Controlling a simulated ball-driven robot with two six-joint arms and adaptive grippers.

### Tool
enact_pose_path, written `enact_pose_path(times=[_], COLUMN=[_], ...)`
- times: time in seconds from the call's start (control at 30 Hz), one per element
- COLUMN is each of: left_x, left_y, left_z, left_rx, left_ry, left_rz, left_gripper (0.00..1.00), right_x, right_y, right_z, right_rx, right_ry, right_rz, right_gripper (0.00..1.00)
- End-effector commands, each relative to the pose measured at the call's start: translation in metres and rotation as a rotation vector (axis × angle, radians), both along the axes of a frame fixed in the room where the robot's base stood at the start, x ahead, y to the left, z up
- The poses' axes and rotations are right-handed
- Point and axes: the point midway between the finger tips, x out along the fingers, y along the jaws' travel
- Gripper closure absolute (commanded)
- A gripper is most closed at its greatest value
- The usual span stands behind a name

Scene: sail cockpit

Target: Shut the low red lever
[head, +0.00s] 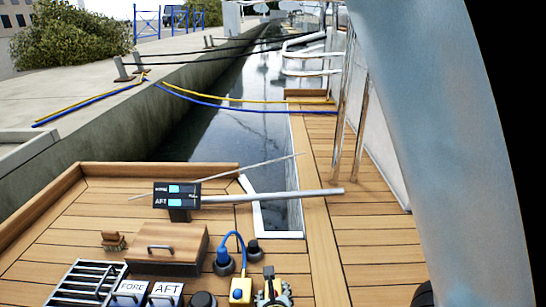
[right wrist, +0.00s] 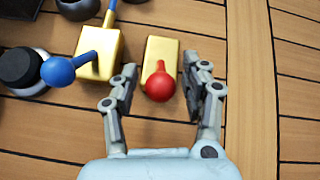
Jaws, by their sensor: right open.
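The red lever (right wrist: 160,87) shows in the right wrist view as a round red knob on a gold block (right wrist: 162,54). It points toward my palm. My right gripper (right wrist: 167,72) is open, with one finger on each side of the knob and no clear contact. In the head view my right gripper (head: 272,287) is at the bottom edge, small and partly cut off, and I cannot make out the red knob there. My left gripper is in neither view.
Left of the red lever, a blue lever (right wrist: 60,70) sits on another gold block (right wrist: 98,50), close to my left-hand finger. Black round fittings (right wrist: 18,66) lie farther left. Bare wooden deck (right wrist: 295,90) is to the right. A wooden box (head: 165,250) and labelled FORE and AFT boxes stand nearby.

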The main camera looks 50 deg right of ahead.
Motion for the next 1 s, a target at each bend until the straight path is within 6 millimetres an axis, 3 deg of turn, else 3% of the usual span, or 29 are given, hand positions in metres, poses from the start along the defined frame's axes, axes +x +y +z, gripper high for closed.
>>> enact_pose_path(times=[0.27,0.7,1.0], left_x=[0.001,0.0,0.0], left_y=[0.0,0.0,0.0], left_z=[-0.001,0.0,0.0], left_rx=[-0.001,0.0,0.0], left_ry=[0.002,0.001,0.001], left_rz=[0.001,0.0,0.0], left_gripper=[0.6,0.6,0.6], right_x=[0.0,0.0,0.0], right_y=[0.0,0.0,0.0], right_z=[0.015,0.085,0.1], right_rx=[0.0,0.0,0.0], right_ry=[-0.003,-0.003,0.0], right_rz=[-0.002,0.0,0.001], right_gripper=[0.53,0.53,0.53])
